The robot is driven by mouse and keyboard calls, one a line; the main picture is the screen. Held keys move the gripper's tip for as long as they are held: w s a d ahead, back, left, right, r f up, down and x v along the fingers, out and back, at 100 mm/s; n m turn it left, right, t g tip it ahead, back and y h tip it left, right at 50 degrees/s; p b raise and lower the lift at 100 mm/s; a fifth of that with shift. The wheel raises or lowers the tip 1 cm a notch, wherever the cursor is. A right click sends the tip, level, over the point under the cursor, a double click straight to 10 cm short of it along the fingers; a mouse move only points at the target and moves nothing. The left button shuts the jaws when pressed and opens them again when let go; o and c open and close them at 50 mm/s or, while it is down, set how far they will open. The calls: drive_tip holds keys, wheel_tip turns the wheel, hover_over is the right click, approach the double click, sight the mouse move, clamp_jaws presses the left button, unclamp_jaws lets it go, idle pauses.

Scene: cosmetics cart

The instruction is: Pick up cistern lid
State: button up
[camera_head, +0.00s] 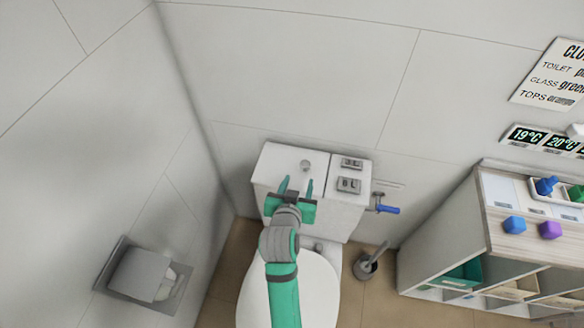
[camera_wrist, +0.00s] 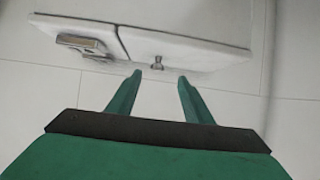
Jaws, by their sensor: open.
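The cistern lid (camera_head: 280,163) is a white slab on the left part of the cistern top, with a small grey knob (camera_head: 305,165) on it. The lid looks seated on the white cistern (camera_head: 325,220). In the wrist view the lid (camera_wrist: 205,50) and its knob (camera_wrist: 158,62) lie just beyond my fingertips. My gripper (camera_head: 297,181) is open, with green fingers apart and nothing between them. It is in front of the knob, apart from it in the wrist view (camera_wrist: 160,75). My arm hides part of the cistern front and the toilet.
Grey flush buttons (camera_head: 349,185) sit on the right part of the cistern top. A blue-handled valve (camera_head: 387,209) sticks out at its right. A paper holder (camera_head: 145,275) is on the left wall. A toilet brush (camera_head: 369,262) and a shelf unit (camera_head: 497,236) stand right.

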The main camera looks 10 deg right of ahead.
sight(305, 163)
drive_tip(key=shift+m, duration=0.3)
drive_tip(key=w+d, duration=0.1)
drive_tip(key=w, duration=0.3)
drive_tip(key=w+d+f, duration=0.1)
drive_tip(key=shift+w+d+f, duration=0.1)
drive_tip(key=shift+w+d, duration=0.25)
drive_tip(key=shift+w, duration=0.05)
drive_tip(key=shift+f+x, duration=0.25)
drive_tip(key=shift+x, duration=2.45)
drive_tip(key=shift+s, duration=0.2)
drive_tip(key=shift+a, duration=0.1)
clamp_jaws()
drive_tip(key=shift+r, duration=0.15)
